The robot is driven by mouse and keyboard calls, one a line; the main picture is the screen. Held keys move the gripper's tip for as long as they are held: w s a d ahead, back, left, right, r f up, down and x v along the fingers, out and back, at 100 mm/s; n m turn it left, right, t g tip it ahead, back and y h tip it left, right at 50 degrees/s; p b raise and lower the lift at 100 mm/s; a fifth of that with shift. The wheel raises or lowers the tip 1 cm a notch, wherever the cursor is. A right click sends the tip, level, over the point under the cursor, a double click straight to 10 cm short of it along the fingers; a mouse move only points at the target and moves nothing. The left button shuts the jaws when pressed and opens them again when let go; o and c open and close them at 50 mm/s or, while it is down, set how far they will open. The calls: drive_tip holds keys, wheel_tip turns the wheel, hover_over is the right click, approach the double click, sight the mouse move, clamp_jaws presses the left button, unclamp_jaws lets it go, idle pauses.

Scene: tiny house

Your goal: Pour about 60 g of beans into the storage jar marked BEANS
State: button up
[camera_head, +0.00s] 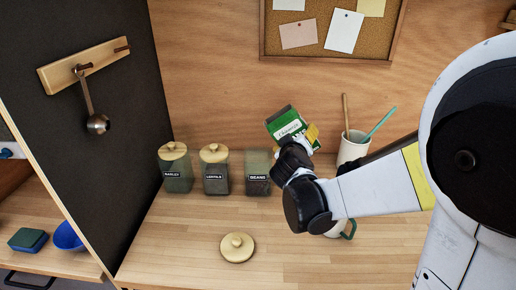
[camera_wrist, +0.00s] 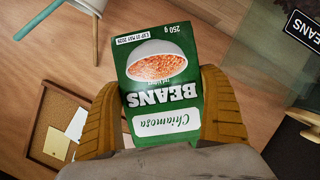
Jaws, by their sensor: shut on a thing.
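My gripper (camera_head: 297,148) is shut on a green bean packet (camera_head: 284,122). In the wrist view the packet (camera_wrist: 160,78) sits between the two yellow-brown fingers (camera_wrist: 163,100), its label reading BEANS and 250 g. In the head view the packet is tilted, above and a little right of the jar marked BEANS (camera_head: 258,178). The glass jar stands without a lid on the counter and looks dark inside its lower part. Its label also shows at the right edge of the wrist view (camera_wrist: 301,30). No falling beans are visible. A wooden lid (camera_head: 237,247) lies on the counter in front.
Lidded jars marked BARLEY (camera_head: 175,168) and, less legibly, LENTILS (camera_head: 214,170) stand left of the BEANS jar. A white utensil cup (camera_head: 352,150) and a mug (camera_head: 343,228) stand right, near my arm. The front counter is mostly clear.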

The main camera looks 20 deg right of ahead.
drive_tip(key=d+f+m+y+b, duration=0.3)
drive_tip(key=f+m+b, duration=0.2)
drive_tip(key=f+b, duration=0.3)
drive_tip(key=shift+s+f, duration=0.35)
drive_tip(key=shift+f, duration=1.1)
